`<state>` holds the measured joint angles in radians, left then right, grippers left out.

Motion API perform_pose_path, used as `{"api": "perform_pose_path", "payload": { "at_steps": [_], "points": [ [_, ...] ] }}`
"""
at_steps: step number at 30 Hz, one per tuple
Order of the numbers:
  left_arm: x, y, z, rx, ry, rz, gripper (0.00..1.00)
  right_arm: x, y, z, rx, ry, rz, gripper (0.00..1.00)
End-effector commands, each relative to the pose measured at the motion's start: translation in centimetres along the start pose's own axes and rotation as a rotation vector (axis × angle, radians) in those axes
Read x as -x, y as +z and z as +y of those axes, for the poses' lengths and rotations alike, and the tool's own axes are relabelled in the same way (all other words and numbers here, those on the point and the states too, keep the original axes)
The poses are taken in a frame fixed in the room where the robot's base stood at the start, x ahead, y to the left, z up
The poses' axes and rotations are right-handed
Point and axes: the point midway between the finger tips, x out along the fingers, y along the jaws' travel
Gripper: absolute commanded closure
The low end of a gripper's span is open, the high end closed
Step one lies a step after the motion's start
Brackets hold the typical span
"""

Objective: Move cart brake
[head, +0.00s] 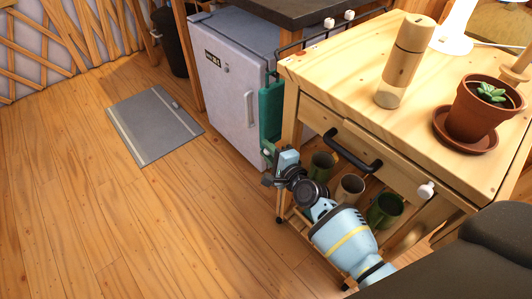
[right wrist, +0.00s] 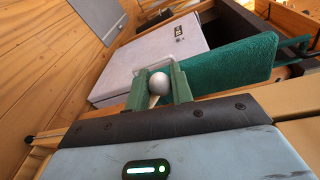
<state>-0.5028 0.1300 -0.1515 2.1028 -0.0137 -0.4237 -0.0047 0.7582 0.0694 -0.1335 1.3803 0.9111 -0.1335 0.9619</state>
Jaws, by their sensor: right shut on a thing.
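The wooden cart (head: 330,62) stands at the right of the head view. A small white ball knob (right wrist: 158,83), seemingly the cart brake's, sits between the green fingers of my right gripper (right wrist: 160,88) in the right wrist view. The fingers are shut on it, one on each side. In the head view my right gripper (head: 268,152) is at the cart's left front leg, low beside the green towel. The knob's lever or mount is hidden. A second white knob (head: 426,190) shows on the cart's front right. My left gripper is not in view.
A green towel (head: 270,108) hangs on the cart's left side, close to my gripper. A grey fridge (head: 232,75) stands behind. The cart carries a bottle (head: 404,62) and a potted plant (head: 484,105); mugs (head: 350,187) stand below. Floor at left is clear around a grey mat (head: 155,124).

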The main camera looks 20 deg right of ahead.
Motion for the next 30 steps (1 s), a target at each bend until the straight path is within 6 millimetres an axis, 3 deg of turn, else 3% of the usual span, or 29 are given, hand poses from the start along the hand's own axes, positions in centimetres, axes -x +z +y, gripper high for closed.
{"api": "perform_pose_path", "payload": {
  "at_steps": [20,21,24,30],
  "points": [
    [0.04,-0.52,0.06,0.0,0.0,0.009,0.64,-0.05,-0.57,-0.78,-0.056,0.001,-0.001,1.0],
    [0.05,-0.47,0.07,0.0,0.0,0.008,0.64,-0.05,-0.58,-0.78,-0.055,0.001,-0.001,0.72],
    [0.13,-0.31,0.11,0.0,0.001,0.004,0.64,-0.04,-0.54,-0.71,-0.055,0.002,-0.002,0.59],
    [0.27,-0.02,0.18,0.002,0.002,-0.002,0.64,-0.02,-0.45,-0.56,-0.056,0.006,-0.004,0.57]
  ]
}}
